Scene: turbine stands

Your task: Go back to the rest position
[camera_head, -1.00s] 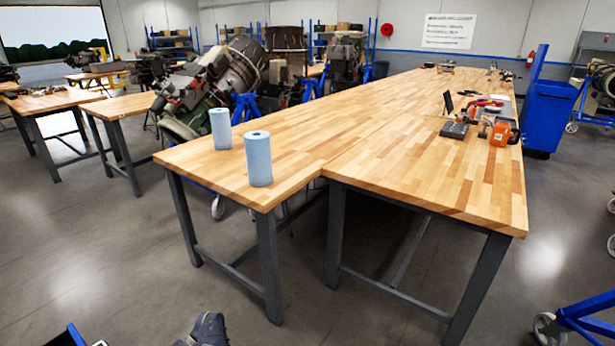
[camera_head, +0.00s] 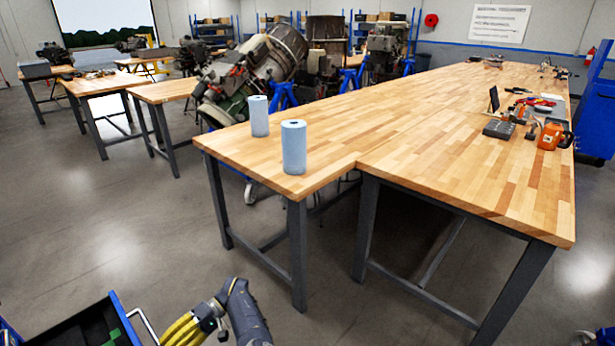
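Neither of my grippers is in view. The task names no object. A wooden-topped workbench (camera_head: 420,130) fills the middle and right of the view. Two light blue paper rolls stand upright near its left corner, a farther one (camera_head: 259,116) and a nearer one (camera_head: 294,147). I see no gripper touching or holding anything.
A black bin with a blue edge (camera_head: 90,328) shows at the bottom left. Beside it are yellow hoses and a dark jointed part (camera_head: 245,315). An orange tool (camera_head: 553,135) lies at the bench's right. A turbine (camera_head: 250,75) stands behind.

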